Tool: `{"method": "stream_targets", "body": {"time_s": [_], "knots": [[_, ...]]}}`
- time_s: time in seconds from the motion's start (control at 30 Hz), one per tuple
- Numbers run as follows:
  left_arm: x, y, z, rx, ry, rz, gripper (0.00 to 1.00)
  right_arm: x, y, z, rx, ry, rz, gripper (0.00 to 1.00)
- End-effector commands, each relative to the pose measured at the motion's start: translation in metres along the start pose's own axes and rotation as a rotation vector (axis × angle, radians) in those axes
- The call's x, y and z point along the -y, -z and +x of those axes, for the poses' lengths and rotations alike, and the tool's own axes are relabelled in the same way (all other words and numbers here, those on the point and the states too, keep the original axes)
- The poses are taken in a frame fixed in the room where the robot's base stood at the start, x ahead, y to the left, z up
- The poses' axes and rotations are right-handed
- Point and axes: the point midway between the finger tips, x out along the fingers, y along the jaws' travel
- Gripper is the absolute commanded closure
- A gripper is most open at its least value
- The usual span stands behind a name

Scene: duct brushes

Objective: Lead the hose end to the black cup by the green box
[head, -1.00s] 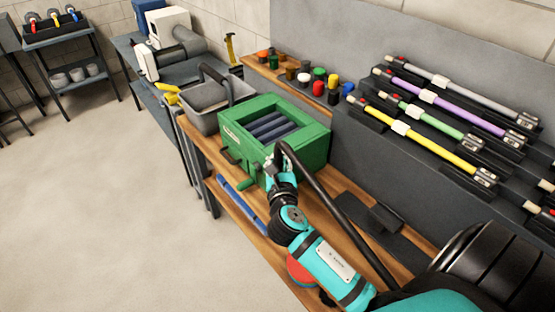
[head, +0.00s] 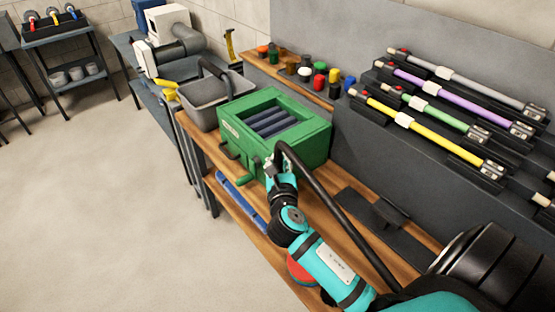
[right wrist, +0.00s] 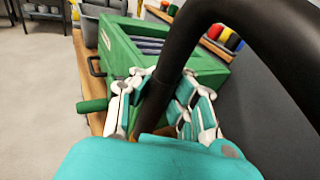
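The thick black hose (head: 335,210) arches up from the lower right to my right gripper (head: 274,172). In the right wrist view the fingers of my right gripper (right wrist: 160,105) close around the hose (right wrist: 185,50) from both sides. Its end is hidden low between the fingers. The green box (head: 310,143), open on top with dark rollers inside, stands on the bench just beyond the gripper; it also fills the upper middle of the right wrist view (right wrist: 120,50). I cannot make out a black cup beside it; my arm hides part of that area. My left gripper is out of view.
The wooden bench (head: 340,240) has a dark flat stand (head: 385,215) to the right of my arm. A grey bin (head: 205,110) stands behind the box. Coloured caps line a back shelf (head: 290,82). Floor at left is clear.

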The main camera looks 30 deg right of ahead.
Motion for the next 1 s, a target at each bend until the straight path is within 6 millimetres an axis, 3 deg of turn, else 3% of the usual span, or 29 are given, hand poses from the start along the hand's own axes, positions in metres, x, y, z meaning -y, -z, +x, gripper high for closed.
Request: {"method": "stream_targets", "body": {"time_s": [1.0], "knots": [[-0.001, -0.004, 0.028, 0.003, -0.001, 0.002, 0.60, -0.001, 0.042, 0.004, 0.002, -0.001, -0.001, 1.00]]}}
